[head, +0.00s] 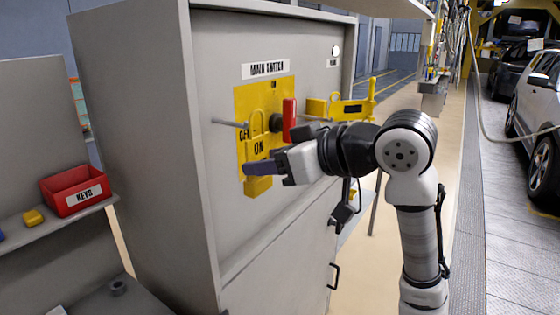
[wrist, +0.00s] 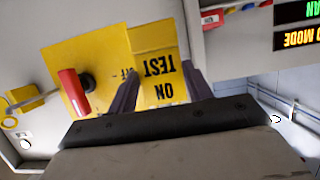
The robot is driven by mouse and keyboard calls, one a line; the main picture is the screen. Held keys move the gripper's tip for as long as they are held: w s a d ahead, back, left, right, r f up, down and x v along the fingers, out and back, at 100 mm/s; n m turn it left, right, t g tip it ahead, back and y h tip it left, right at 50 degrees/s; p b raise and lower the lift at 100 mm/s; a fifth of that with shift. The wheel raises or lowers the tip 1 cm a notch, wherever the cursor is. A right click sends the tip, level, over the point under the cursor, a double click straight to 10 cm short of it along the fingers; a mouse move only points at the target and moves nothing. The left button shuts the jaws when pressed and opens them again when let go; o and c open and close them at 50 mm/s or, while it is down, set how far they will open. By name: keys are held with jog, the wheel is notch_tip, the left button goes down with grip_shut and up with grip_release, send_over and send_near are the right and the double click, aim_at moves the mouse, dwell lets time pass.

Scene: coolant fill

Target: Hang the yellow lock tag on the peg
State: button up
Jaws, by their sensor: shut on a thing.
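The yellow lock tag (head: 257,187) is in my gripper (head: 262,168), which is shut on it. Its body hangs below the fingers, and a thin yellow loop rises above them in the head view. The tag also shows between the fingers in the wrist view (wrist: 150,38). The grey peg (head: 229,123) sticks out from the cabinet front, left of the red handle. Its tip appears just left of the loop; I cannot tell whether they touch. The peg is not clearly visible in the wrist view.
A red switch handle (head: 289,120) juts out right of the tag, over a yellow plate (head: 262,92). A yellow bracket (head: 345,108) stands farther right. A red KEYS bin (head: 72,192) and small yellow object (head: 33,217) rest on the left shelf.

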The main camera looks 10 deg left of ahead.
aim_at(259, 157)
jog(key=shift+r+x, duration=0.15)
jog(key=shift+x, duration=0.6)
jog(key=shift+r+x, duration=0.2)
jog(key=shift+x, duration=0.6)
jog(key=shift+w+a+f+b, duration=0.3)
jog(key=shift+a+f+b, duration=0.1)
jog(key=shift+a+f, duration=0.3)
jog(key=o, duration=1)
